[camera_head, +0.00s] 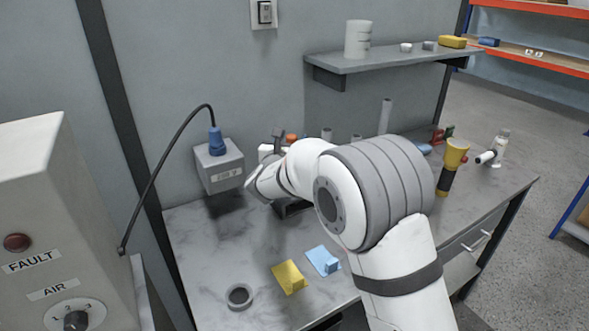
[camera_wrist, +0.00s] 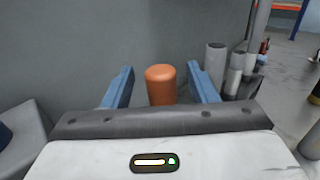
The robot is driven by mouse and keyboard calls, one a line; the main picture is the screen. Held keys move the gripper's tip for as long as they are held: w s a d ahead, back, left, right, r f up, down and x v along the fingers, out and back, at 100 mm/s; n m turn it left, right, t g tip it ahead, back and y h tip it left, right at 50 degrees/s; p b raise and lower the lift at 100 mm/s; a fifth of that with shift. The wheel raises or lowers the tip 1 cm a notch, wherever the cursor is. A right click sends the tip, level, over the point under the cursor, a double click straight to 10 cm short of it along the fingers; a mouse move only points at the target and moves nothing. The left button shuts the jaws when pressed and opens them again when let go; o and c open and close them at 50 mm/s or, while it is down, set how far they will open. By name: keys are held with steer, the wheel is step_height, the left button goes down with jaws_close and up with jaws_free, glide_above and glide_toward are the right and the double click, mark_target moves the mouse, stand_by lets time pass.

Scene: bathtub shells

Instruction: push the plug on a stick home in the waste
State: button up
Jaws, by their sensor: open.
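An orange round-topped cylinder (camera_wrist: 161,84) stands upright between the two blue fingers of my gripper (camera_wrist: 161,76) in the wrist view. The fingers are open, with a gap on each side of it. In the head view only its orange top (camera_head: 291,138) shows; my arm hides the rest and most of my gripper. Whether this is the plug's stick I cannot tell. Its lower end and whatever it stands in are hidden. No waste can be made out for sure in either view.
On the marble-patterned bench (camera_head: 205,265) lie a dark ring (camera_head: 239,296), a yellow piece (camera_head: 289,277) and a light blue piece (camera_head: 323,261). A grey box (camera_head: 219,166) with a blue cable plug is on the wall at left. Grey cylinders (camera_wrist: 215,63) stand close right of my gripper.

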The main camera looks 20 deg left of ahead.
steer(key=shift+w, duration=0.5)
jaws_close()
